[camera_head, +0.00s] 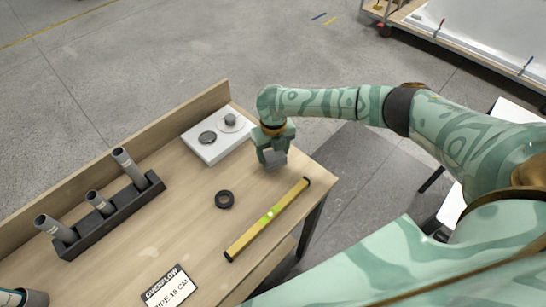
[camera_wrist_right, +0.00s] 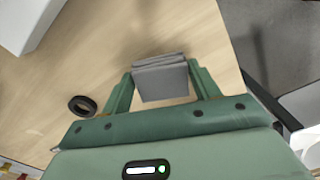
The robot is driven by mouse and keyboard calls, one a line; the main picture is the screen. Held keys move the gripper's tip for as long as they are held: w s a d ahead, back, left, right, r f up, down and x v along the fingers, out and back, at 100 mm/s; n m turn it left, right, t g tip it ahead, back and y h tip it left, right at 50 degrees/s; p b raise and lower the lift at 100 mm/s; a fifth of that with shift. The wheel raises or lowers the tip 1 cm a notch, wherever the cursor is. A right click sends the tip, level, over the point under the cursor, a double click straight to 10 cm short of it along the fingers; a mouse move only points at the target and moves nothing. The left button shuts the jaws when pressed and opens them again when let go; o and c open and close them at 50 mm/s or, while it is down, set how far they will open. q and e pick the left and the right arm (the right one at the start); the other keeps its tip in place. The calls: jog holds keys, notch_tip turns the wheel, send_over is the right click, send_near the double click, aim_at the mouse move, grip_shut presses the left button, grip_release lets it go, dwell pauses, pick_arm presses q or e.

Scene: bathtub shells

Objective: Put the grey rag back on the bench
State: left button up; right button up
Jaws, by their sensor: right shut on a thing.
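The grey rag (camera_wrist_right: 161,82) is a small folded cloth between the two green fingers of my right gripper (camera_wrist_right: 160,92) in the right wrist view. The gripper is shut on it. In the head view my right gripper (camera_head: 273,154) points down over the far right corner of the wooden bench (camera_head: 180,215), with the rag (camera_head: 274,160) at its fingertips. I cannot tell whether the rag touches the bench top. My left gripper is not in view.
A white box with round grey parts (camera_head: 213,147) stands just left of the gripper. A black ring (camera_head: 225,199) and a yellow level (camera_head: 268,218) lie nearer. A dark pipe rack (camera_head: 110,215) stands left; an overflow sign (camera_head: 168,288) lies in front. The bench has a raised back edge (camera_head: 150,137).

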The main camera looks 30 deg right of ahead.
aim_at(273, 153)
notch_tip(273, 153, down, 2)
jog(key=shift+f, duration=0.2)
jog(key=shift+c, duration=0.3)
jog(key=shift+s+r, duration=0.1)
jog(key=o, duration=1)
notch_tip(273, 153, up, 12)
jog(key=p, duration=0.3)
